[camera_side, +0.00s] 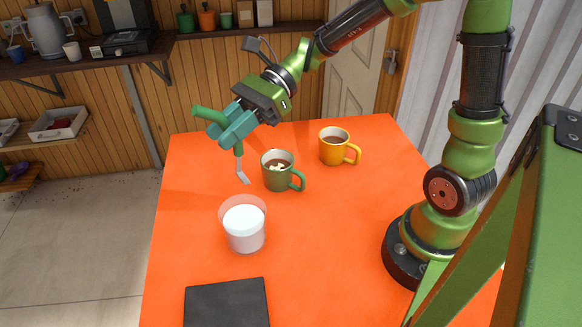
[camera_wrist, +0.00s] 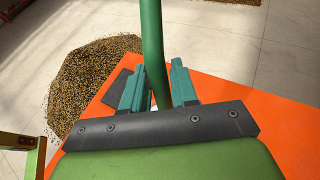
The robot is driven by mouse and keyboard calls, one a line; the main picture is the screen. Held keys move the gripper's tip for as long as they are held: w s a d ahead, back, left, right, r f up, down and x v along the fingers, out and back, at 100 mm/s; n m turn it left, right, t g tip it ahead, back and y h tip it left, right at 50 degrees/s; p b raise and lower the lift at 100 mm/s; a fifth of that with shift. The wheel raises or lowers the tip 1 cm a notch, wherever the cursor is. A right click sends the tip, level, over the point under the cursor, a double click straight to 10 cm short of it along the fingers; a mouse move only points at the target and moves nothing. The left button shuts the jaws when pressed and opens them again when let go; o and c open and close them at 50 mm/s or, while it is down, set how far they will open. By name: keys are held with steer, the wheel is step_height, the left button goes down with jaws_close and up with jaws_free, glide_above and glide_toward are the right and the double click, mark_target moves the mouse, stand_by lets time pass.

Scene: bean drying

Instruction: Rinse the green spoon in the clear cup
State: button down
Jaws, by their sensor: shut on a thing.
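The green spoon (camera_side: 207,113) has a green handle and a grey lower end (camera_side: 243,177) that points down. My gripper (camera_side: 228,128), with teal fingers, is shut on the handle and holds the spoon in the air. In the wrist view the green handle (camera_wrist: 152,45) stands between the teal fingers; the spoon's lower end is hidden there. The clear cup (camera_side: 243,214) stands upright on the table with white contents. In the side view the spoon's end shows above the cup's rim, apart from it; I cannot tell if it is directly over it.
A green mug (camera_side: 276,183) with brown contents and pale pieces stands close right of the spoon. A yellow mug (camera_side: 333,156) is behind it. A black flat pad (camera_side: 226,303) lies at the front of the orange table (camera_side: 340,240). A grainy brown heap (camera_wrist: 85,75) lies on the floor.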

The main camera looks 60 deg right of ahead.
steer(key=s+a+f+g, duration=0.1)
steer(key=s+a+f, duration=0.1)
steer(key=f, duration=0.7)
steer(key=shift+s+a+n+y, duration=0.35)
steer(key=shift+a+n+y, duration=0.05)
steer(key=shift+a, duration=0.25)
stand_by(0.4)
